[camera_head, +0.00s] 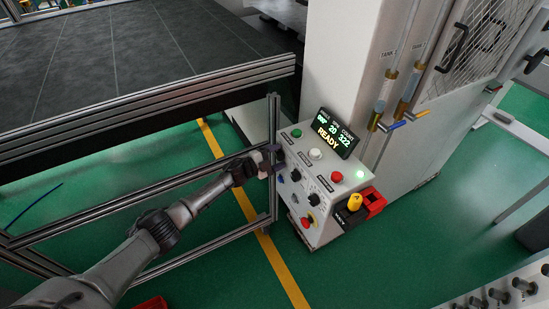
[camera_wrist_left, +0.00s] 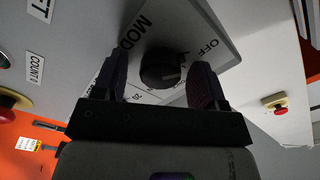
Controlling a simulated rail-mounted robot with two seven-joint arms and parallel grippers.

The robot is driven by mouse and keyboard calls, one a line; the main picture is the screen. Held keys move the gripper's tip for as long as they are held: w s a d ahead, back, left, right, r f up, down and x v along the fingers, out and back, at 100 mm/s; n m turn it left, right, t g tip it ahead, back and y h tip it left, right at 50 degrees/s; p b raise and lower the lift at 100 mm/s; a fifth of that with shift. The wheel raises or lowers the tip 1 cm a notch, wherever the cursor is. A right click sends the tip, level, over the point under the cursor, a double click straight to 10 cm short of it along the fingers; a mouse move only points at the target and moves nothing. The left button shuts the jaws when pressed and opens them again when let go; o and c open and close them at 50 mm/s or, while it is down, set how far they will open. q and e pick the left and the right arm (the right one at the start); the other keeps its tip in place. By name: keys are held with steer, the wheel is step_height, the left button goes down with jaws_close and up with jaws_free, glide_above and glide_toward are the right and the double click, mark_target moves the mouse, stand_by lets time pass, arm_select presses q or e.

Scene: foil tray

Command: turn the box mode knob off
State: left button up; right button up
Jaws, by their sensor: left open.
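The control box (camera_head: 323,177) stands at the centre of the head view, with knobs and buttons on its sloped panel. My left gripper (camera_head: 273,160) is open at the panel's left edge. In the left wrist view, the round black mode knob (camera_wrist_left: 160,68) shows between and beyond the open fingers (camera_wrist_left: 160,88). The fingers stand on either side of it, and I cannot tell whether they touch it. "MODE" and "OFF" are printed on the plate (camera_wrist_left: 200,22) around it. The knob's exact pointer direction is unclear. I cannot make out the mode knob for certain in the head view. My right gripper is not in view.
A lit display (camera_head: 332,133) reading READY stands on the box's top. Other buttons and black knobs (camera_head: 313,198) crowd the panel. A red emergency button (camera_head: 308,221) is on the lower front. A metal frame rail (camera_head: 273,120) runs close beside my left gripper.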

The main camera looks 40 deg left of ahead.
arm_select(q)
steer(key=shift+s+a, duration=0.2)
steer(key=shift+s, duration=0.3)
steer(key=p+v, duration=0.1)
steer(key=v, duration=1.1)
steer(key=shift+s+p, duration=0.35)
steer(key=shift+p, duration=0.05)
steer(key=shift+a, duration=0.1)
